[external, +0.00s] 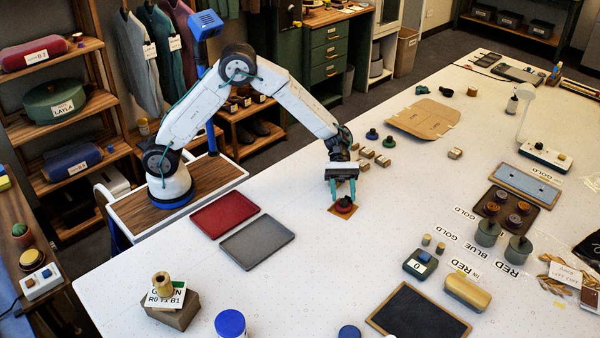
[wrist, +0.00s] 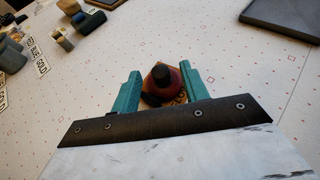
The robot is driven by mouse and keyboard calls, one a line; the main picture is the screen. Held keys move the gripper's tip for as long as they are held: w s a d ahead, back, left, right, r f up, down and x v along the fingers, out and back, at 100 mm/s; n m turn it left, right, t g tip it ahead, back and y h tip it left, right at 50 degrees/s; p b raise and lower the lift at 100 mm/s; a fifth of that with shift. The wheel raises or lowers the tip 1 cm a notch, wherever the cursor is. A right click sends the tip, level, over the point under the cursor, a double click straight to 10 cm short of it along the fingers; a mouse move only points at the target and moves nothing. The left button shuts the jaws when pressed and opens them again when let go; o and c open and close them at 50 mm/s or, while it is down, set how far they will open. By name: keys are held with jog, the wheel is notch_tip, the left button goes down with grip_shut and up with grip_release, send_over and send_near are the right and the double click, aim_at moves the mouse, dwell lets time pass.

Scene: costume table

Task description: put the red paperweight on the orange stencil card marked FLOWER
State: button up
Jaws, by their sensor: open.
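The red paperweight (external: 344,205) has a dark knob on top and sits on the orange stencil card (external: 341,212) on the white table. In the wrist view the red paperweight (wrist: 161,84) stands upright between the two teal fingers of my gripper (wrist: 160,88), with a small gap showing at its right side. Part of the orange card (wrist: 180,97) shows beneath it, mostly hidden by the paperweight and my gripper. My gripper (external: 343,192) is open around the paperweight, low over the card. Any marking on the card cannot be read.
A red tray (external: 225,211) and a grey tray (external: 258,242) lie to the left. A black slate (external: 418,313) lies in front to the right. The table directly right of the card is clear.

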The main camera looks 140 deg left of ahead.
jog(key=v, duration=0.9)
jog(key=shift+s+a+r, duration=0.1)
jog(key=shift+s+a, duration=0.05)
jog(key=s+d+r+m+g+y, duration=0.1)
jog(key=s+d+r+m+g, duration=0.2)
jog(key=d, duration=0.7)
jog(key=s+d+r+m+g, duration=0.2)
jog(key=d+r+m, duration=0.3)
jog(key=d, duration=0.4)
jog(key=s+d+r+m+g+y, duration=0.1)
jog(key=s+d+r+m+g, duration=0.3)
jog(key=d, duration=0.6)
jog(key=s+d+f+m+y, duration=0.1)
jog(key=s+d+m+y, duration=0.2)
jog(key=s, duration=0.7)
jog(key=s+d+f+m+y, duration=0.1)
jog(key=s+d+m+y, duration=0.3)
jog(key=s+d+m, duration=0.3)
jog(key=s+m, duration=0.2)
jog(key=m, duration=0.3)
jog(key=shift+s+d+f+m, duration=0.3)
jog(key=shift+s+d, duration=0.05)
jog(key=shift+s, duration=0.05)
